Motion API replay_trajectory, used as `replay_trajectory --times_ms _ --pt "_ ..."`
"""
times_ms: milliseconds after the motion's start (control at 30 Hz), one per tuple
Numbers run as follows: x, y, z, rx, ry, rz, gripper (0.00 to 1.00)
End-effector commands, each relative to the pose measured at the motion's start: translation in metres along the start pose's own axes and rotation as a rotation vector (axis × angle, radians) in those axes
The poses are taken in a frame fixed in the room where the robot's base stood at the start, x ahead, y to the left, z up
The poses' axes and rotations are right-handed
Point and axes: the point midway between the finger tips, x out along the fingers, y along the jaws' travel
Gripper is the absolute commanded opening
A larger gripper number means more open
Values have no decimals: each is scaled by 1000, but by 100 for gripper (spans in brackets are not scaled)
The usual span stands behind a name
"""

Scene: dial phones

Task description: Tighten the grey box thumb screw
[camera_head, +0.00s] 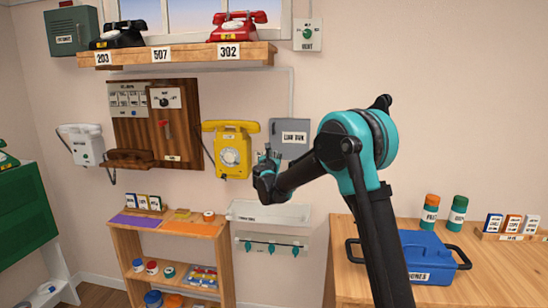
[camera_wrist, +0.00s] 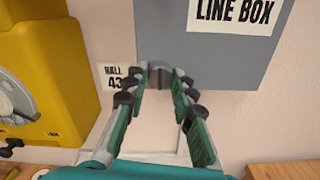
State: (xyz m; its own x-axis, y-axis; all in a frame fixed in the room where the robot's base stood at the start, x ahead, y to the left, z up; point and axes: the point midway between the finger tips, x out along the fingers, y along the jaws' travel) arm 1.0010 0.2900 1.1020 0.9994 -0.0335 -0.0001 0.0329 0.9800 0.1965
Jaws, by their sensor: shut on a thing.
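The grey box (camera_wrist: 235,60), labelled LINE BOX, hangs on the wall and fills the upper right of the wrist view. In the head view the grey box (camera_head: 297,125) is right of the yellow phone, its lower part close to my arm. The dark grey thumb screw (camera_wrist: 160,74) is at the box's lower left edge, between my fingertips. My gripper (camera_wrist: 159,79) is shut on it, with a finger on either side. In the head view my gripper (camera_head: 266,160) is at the box's lower left, and the screw cannot be made out there.
The yellow wall phone (camera_head: 235,150) is close on the left, and also shows in the wrist view (camera_wrist: 45,80). A small wall label (camera_wrist: 113,76) is beside the left finger. A white shelf (camera_head: 268,212) is below.

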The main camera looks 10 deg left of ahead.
Motion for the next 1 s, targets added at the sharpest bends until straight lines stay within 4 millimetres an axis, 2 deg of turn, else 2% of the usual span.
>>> replay_trajectory --times_ms 1000 --pt "0 -1 0 961 0 0 0"
